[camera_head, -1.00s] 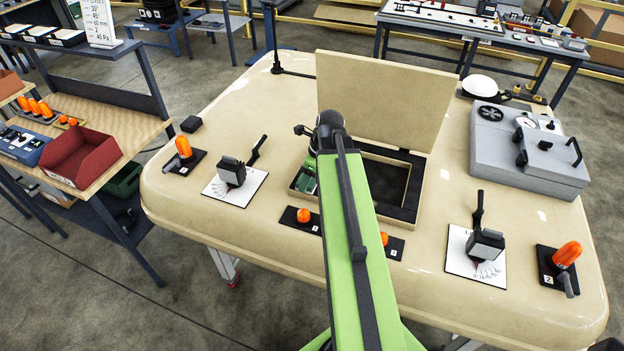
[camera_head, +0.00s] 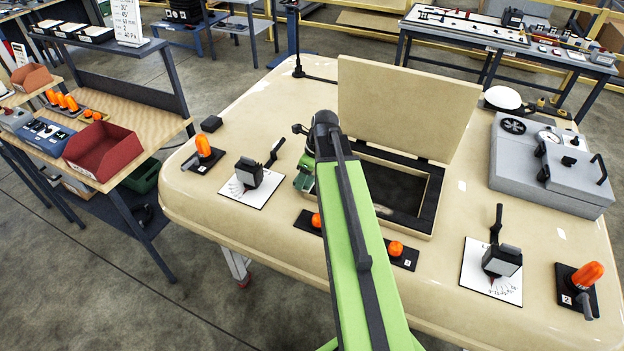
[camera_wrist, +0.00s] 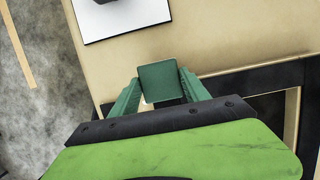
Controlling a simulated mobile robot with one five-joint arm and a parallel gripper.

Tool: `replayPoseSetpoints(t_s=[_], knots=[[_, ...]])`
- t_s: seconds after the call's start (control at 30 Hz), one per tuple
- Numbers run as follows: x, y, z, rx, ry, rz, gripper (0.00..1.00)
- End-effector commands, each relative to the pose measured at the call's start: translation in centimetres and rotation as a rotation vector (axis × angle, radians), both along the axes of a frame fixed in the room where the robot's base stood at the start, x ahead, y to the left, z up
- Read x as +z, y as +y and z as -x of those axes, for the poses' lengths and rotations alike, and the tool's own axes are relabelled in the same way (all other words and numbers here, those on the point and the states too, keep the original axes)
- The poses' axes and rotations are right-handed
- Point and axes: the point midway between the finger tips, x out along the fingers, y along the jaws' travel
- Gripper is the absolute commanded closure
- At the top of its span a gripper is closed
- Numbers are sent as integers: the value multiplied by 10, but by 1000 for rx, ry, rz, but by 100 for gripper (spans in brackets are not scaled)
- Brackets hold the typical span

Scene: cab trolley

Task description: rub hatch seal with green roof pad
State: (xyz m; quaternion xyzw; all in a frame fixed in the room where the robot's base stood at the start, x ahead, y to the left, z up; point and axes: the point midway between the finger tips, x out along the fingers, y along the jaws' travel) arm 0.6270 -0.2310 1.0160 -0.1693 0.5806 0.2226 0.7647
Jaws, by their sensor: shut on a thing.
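My gripper (camera_wrist: 161,88) is shut on the green roof pad (camera_wrist: 157,80), a small dark green block between its two green fingers. In the head view my gripper (camera_head: 304,176) is at the left side of the hatch, partly behind my arm. The hatch seal (camera_head: 430,205) is the black frame around the square opening. My arm hides its left and front parts. In the wrist view the black seal (camera_wrist: 235,84) lies right of the pad, with beige roof under and beyond the pad. I cannot tell whether the pad touches the roof.
The raised hatch lid (camera_head: 405,105) stands behind the opening. A lever switch on a white plate (camera_head: 250,185) is close left of my gripper. Orange lamps (camera_head: 396,248) sit in front of the hatch. A grey roof unit (camera_head: 550,165) stands at right.

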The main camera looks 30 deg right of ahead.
Motion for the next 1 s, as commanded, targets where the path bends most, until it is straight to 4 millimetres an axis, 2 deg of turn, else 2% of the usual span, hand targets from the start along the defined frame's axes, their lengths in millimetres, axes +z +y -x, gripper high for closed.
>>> replayPoseSetpoints(t_s=[0.07,0.37,0.87,1.0], knots=[[0,3,-5,1,0,0,78],[3,3,-5,0,0,0,78],[59,3,-4,0,0,0,78],[63,3,-5,0,0,0,78]])
